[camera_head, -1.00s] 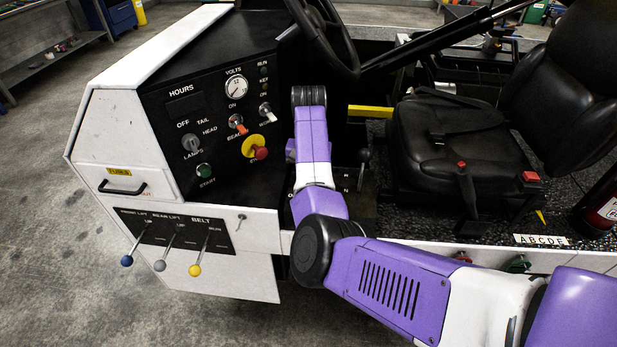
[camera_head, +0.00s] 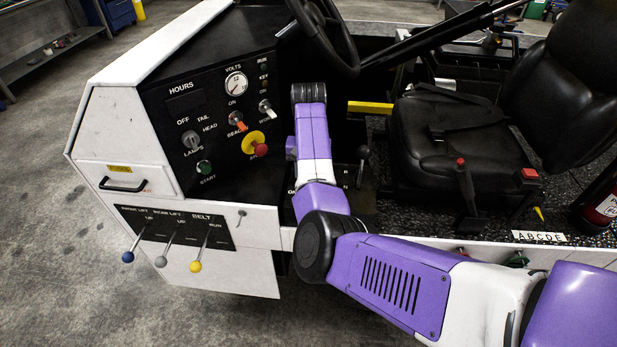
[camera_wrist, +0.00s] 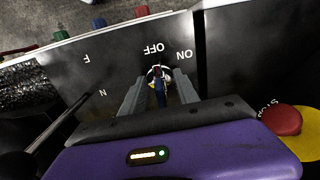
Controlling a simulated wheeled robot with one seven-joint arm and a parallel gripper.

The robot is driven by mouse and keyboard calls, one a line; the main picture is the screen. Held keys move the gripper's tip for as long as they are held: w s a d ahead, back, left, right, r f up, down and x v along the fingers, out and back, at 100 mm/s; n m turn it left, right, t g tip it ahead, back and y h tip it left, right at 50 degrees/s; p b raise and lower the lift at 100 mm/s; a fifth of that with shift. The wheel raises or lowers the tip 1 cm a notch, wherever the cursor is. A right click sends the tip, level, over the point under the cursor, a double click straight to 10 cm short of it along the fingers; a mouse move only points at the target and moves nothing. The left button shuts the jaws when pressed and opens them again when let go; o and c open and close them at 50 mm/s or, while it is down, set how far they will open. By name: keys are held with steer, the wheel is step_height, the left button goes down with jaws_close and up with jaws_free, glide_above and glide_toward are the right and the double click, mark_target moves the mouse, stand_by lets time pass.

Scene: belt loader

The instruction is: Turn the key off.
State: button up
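The key switch (camera_wrist: 158,73) shows in the wrist view on a dark panel, with OFF above it and ON to its upper right. A small key with a blue part (camera_wrist: 161,95) stands in it. My gripper (camera_wrist: 160,82) has one grey finger on each side of the key, with gaps visible between the fingers and the key. The fingers look open. The exact angle of the key is hard to tell. In the head view my purple and white arm hides the gripper and the key.
A red stop button (camera_wrist: 282,120) on a yellow base is close to the right of my gripper in the wrist view. A black lever (camera_wrist: 55,130) is at the left. The steering wheel (camera_head: 325,35) and seat (camera_head: 455,135) flank my arm in the head view.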

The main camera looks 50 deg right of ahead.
steer(key=shift+r+b, duration=0.55)
steer(key=shift+r, duration=3.35)
